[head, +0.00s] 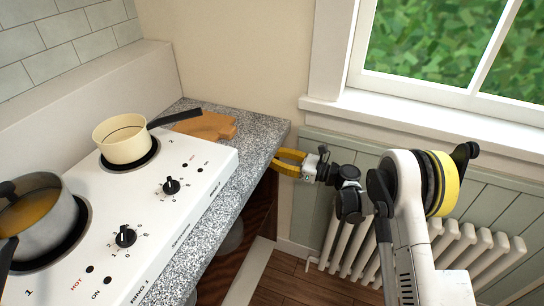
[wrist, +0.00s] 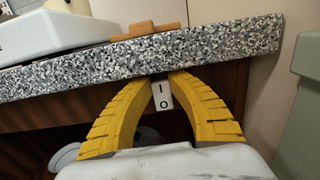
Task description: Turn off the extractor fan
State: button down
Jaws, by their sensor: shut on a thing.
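A small white switch (wrist: 162,96) marked I and O shows in the wrist view, just under the speckled counter edge. The yellow fingers of my gripper (wrist: 163,76) curve in from both sides, and their tips close on its upper part. In the head view my gripper (head: 277,161) is at the counter's right end, and the switch is hidden there. Which way the switch is set is not clear. No extractor fan is recognisable in either view.
A white two-ring hob (head: 150,215) stands on the speckled counter (head: 262,137). It bears a cream pan (head: 122,146) and a metal pot (head: 45,235). A wooden board (head: 208,125) lies behind. A radiator (head: 345,245) stands below the window at right.

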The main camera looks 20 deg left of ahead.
jog(key=y, duration=0.3)
jog(key=shift+d+f+t+y, duration=0.25)
jog(key=shift+d+t+y, duration=0.05)
jog(key=shift+t, duration=0.1)
jog(key=c, duration=1.2)
grip_release()
jog(key=d, duration=0.5)
jog(key=s+d+f, duration=0.1)
jog(key=d, duration=0.5)
jog(key=d+f, duration=0.1)
jog(key=d, duration=0.4)
jog(key=shift+s+d, duration=0.15)
jog(key=shift+d, duration=0.15)
jog(key=shift+r, duration=0.1)
